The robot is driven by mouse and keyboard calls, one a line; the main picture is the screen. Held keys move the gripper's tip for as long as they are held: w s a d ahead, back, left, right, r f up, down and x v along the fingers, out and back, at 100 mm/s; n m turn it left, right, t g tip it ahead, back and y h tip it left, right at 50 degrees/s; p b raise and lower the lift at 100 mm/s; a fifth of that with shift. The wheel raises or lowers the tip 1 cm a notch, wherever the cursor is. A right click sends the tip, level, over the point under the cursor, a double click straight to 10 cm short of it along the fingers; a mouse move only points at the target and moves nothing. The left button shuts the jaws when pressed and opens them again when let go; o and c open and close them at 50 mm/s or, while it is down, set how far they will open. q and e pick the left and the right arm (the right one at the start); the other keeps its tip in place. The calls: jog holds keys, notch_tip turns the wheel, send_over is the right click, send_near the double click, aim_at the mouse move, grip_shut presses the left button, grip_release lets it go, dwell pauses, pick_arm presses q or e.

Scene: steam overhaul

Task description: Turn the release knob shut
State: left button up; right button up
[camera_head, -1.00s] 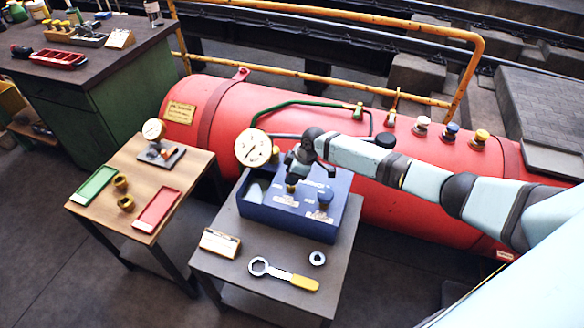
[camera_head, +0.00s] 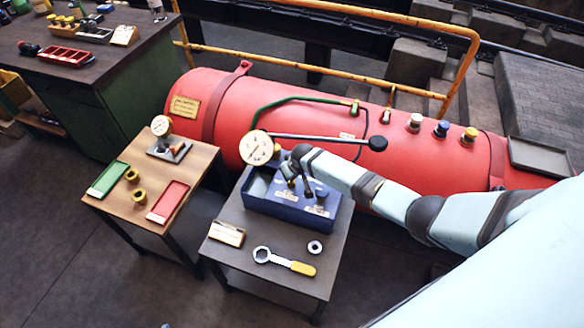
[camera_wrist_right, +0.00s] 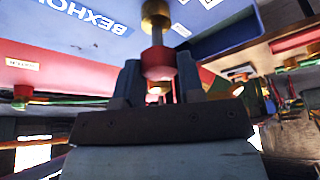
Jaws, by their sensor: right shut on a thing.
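The blue pump box (camera_head: 265,211) stands on the front grey table, its lettered face close up in the right wrist view (camera_wrist_right: 75,30). In that view the release knob (camera_wrist_right: 158,62) is red, on a short stem below a brass fitting (camera_wrist_right: 155,12). My right gripper (camera_wrist_right: 160,82) is shut on it, one finger on each side. In the head view my right gripper (camera_head: 298,181) is over the box top and mostly hides the knob. My left gripper is not in view.
A round gauge (camera_head: 256,147) and a black-ended lever (camera_head: 325,139) rise behind the box. The red tank (camera_head: 420,155) lies beyond. A yellow-handled wrench (camera_head: 284,261), a ring (camera_head: 314,247) and a small box (camera_head: 227,233) lie in front. A wooden table (camera_head: 150,180) stands left.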

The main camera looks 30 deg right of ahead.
jog(key=shift+m+h+p, duration=0.3)
jog(key=shift+m+p, duration=0.15)
jog(key=shift+m, duration=0.55)
jog(key=o, duration=0.9)
jog(key=shift+r, duration=0.1)
jog(key=p+v, duration=0.1)
jog(key=v, duration=1.2)
jog(key=shift+s+a+r, duration=0.1)
jog(key=shift+s+r, duration=0.1)
jog(key=shift+r, duration=0.05)
